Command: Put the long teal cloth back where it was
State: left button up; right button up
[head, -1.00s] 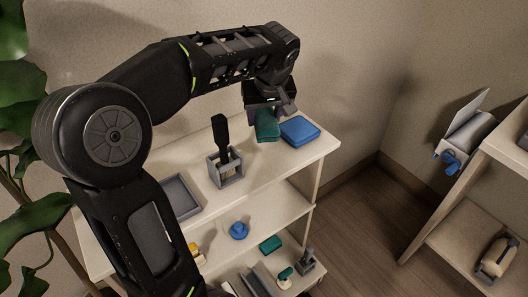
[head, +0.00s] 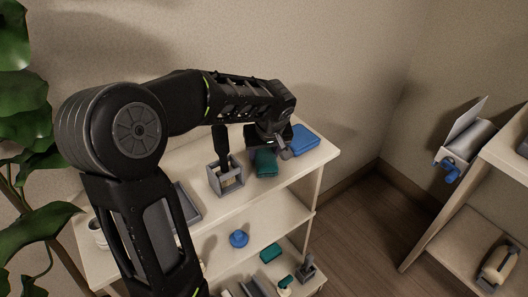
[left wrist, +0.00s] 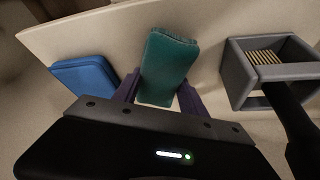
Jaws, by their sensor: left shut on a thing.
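The long teal cloth (head: 265,163) is a folded strip at the top shelf's front edge, between the blue folded cloth and the grey holder. My left gripper (head: 270,146) reaches down behind it. In the left wrist view the purple fingers of my left gripper (left wrist: 160,90) are shut on the near end of the teal cloth (left wrist: 170,55), one on each side. The cloth is at or very near the shelf surface; I cannot tell whether it touches. My right gripper is not in view.
The blue folded cloth (head: 304,139) lies to the right; it shows at left in the wrist view (left wrist: 86,76). The grey holder (head: 226,178) with a black-handled brush stands left. A grey tray (head: 187,203) lies further left. Lower shelves hold a teal block (head: 271,253) and a blue item (head: 239,239).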

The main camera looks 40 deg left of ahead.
pick_arm(q)
jog(key=shift+f, duration=0.15)
jog(key=o, duration=1.2)
jog(key=v, duration=1.2)
